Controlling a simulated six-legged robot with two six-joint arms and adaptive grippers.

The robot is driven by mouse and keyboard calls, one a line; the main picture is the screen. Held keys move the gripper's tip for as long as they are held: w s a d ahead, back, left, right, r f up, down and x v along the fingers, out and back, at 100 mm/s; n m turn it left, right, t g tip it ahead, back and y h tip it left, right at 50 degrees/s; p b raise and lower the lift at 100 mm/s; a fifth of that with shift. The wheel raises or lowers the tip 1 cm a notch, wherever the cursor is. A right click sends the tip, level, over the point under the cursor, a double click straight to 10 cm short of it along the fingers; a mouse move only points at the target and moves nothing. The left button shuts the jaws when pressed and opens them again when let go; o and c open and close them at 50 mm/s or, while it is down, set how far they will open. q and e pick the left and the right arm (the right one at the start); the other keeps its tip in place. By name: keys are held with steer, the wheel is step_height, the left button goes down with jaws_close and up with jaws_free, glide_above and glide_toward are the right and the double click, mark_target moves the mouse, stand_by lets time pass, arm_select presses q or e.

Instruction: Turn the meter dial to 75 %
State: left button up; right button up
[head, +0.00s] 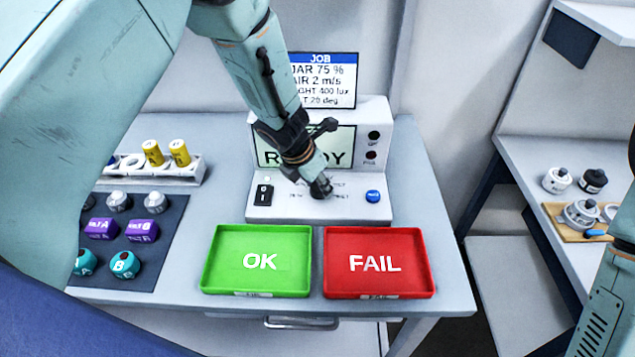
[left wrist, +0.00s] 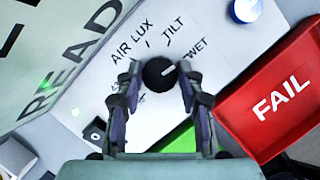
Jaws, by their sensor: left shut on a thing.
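The meter (head: 330,206) is a white console with a display that reads READY, partly covered by my left arm. Its black dial (left wrist: 156,76) shows in the left wrist view, ringed by the labels AIR, LUX, TILT and WET. The white mark on the dial points right, toward WET. My left gripper (head: 320,187) is over the console front and shut on the dial, one finger on each side; it also shows in the left wrist view (left wrist: 158,70). In the head view the gripper hides most of the dial. My right gripper is out of view.
A job card (head: 325,80) behind the meter reads JAR 75 %. A black switch (head: 263,195) and a blue button (head: 373,196) flank the dial. A green OK tray (head: 207,270) and red FAIL tray (head: 428,270) lie in front. A dark mat (head: 170,222) with sensors is left.

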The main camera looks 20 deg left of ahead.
arm_select(q)
steer(key=shift+c, duration=0.9)
